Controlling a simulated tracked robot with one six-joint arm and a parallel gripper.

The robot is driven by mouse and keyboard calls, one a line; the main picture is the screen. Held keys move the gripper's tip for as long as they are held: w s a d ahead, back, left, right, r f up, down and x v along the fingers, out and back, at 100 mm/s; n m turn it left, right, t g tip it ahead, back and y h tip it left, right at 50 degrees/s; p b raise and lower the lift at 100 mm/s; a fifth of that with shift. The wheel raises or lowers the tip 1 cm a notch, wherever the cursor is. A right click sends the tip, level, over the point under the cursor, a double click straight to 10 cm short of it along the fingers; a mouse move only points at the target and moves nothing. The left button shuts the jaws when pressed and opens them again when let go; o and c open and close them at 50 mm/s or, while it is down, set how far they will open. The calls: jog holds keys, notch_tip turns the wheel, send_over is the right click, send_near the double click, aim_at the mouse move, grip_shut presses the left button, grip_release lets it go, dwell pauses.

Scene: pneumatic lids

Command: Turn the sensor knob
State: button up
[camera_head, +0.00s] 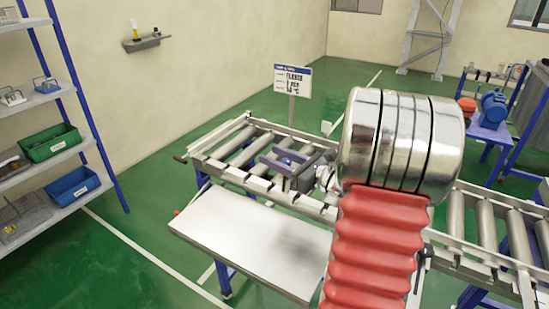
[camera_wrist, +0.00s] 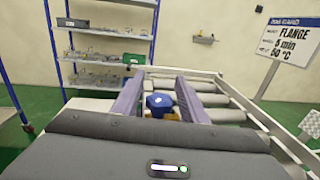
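A small blue knob (camera_wrist: 160,103) with a pale mark on top sits on a yellowish body, seen in the middle of the wrist view. The two long purple-grey fingers of my gripper (camera_wrist: 159,92) stand on either side of it, with a narrow gap visible on each side. My gripper is open, and whether a finger touches the knob is hard to tell. In the head view my gripper (camera_head: 283,161) is over the roller conveyor, with a bit of blue (camera_head: 285,162) between its fingers. What carries the knob is mostly hidden by the gripper.
The roller conveyor (camera_head: 230,172) runs under my gripper, with a pale table (camera_head: 255,245) in front. A shelf with a green bin (camera_head: 50,143) and a blue bin (camera_head: 74,186) stands left.

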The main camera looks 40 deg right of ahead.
jog(key=c, duration=0.9)
jog(key=shift+a, duration=0.2)
grip_shut()
jog(key=shift+d, duration=0.1)
jog(key=shift+n+y, duration=0.5)
jog(key=shift+y, duration=0.2)
jog(key=n+g+y, duration=0.3)
jog(key=s+a+n+g+y, duration=0.1)
jog(key=n+g+y, duration=0.2)
jog(key=y, duration=0.1)
jog(key=s+a+n+g+y, duration=0.1)
jog(key=n+g+y, duration=0.2)
jog(key=shift+a+y, duration=0.2)
jog(key=shift+y, duration=0.2)
jog(key=shift+s+n+g, duration=0.1)
jog(key=shift+n+g, duration=0.2)
jog(key=shift+g, duration=0.2)
jog(key=o, duration=1)
grip_release()
jog(key=shift+c, duration=0.2)
